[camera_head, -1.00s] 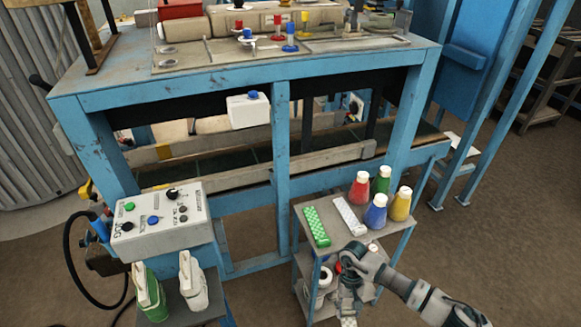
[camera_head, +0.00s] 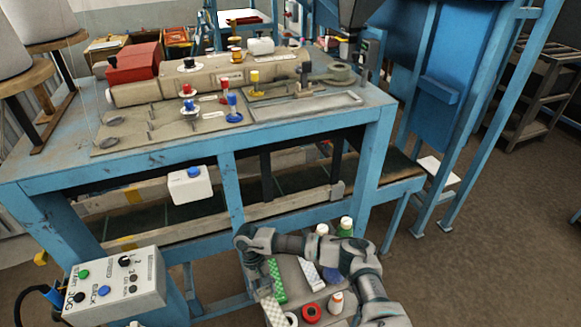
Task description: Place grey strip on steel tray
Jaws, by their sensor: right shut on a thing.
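My right gripper (camera_head: 264,293) hangs down over the left side of the small cart, low in the view. It is shut on a pale grey, studded strip (camera_head: 273,313), which hangs below the fingers near the bottom edge. The fingers are small and partly hidden by my wrist. The steel tray (camera_head: 341,99) is a shallow, rectangular metal tray lying at the right front of the blue workbench's top. My left gripper is not in view.
A green strip (camera_head: 278,283) and a white strip (camera_head: 309,273) lie on the cart beside my arm, with several capped bottles. The blue bench (camera_head: 150,150) carries red, blue and yellow knobbed parts left of the tray. A control box (camera_head: 115,285) stands lower left.

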